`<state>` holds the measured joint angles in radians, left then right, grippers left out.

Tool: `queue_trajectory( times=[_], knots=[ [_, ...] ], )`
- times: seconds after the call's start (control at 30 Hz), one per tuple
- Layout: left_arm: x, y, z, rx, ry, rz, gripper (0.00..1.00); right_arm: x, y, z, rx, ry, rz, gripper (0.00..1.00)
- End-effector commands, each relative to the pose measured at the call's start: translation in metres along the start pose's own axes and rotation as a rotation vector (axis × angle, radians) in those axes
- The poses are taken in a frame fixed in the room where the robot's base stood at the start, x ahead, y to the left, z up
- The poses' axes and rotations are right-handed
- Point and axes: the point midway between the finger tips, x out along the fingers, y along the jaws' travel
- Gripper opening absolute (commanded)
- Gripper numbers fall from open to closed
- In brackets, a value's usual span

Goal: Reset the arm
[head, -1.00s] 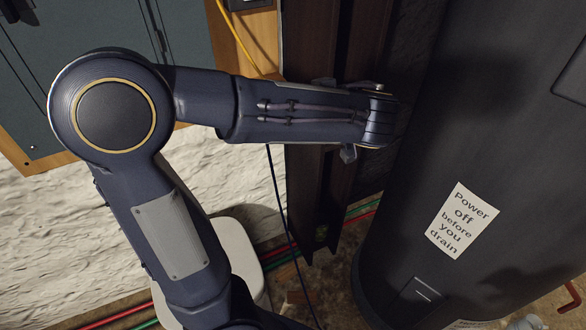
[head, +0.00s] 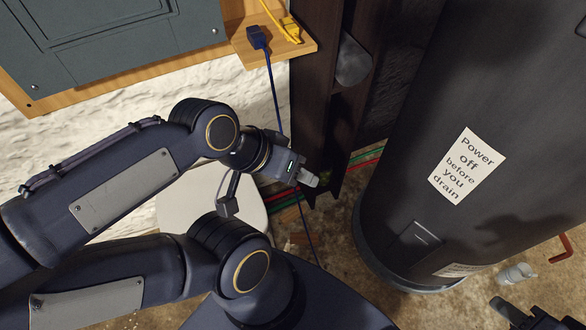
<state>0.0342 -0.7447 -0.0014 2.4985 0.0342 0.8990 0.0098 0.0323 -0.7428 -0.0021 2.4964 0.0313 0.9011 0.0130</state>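My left arm comes in from the left and folds back across the view. Its hand (head: 300,176) is near the middle, in front of the dark upright post; its fingers are seen edge-on, and I cannot tell whether they are open. My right gripper (head: 525,313) shows at the bottom right corner, cut by the frame edge. Two dark finger parts stand apart with a gap between them, and nothing shows in it.
A big dark tank (head: 400,190) with a paper label (head: 467,166) stands right of the post (head: 312,100). A wooden ledge (head: 240,38) holds blue and yellow cable plugs. A white rounded object (head: 175,212) is behind my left arm. A pale cup-like thing (head: 515,274) lies near the tank.

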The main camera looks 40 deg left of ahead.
Motion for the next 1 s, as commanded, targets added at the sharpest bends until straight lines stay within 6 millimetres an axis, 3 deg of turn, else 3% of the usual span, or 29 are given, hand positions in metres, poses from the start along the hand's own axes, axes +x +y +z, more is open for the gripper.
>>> queue_trajectory(
  times=[0.23,0.5,0.6,1.0],
  knots=[
    [-0.014,0.006,-0.007,0.0,-0.001,-0.001,0.49,-0.014,-0.006,-0.007,0.0,0.0,0.0,0.38],
    [-0.078,0.036,-0.04,0.0,-0.001,-0.001,0.49,-0.078,-0.036,-0.04,0.0,0.0,0.0,0.38],
    [-0.091,0.042,-0.046,0.0,-0.002,-0.001,0.49,-0.091,-0.042,-0.046,0.0,0.001,0.0,0.38],
    [-0.092,0.042,-0.047,0.0,-0.002,-0.001,0.49,-0.092,-0.042,-0.047,0.0,0.001,0.0,0.38]
  ],
)
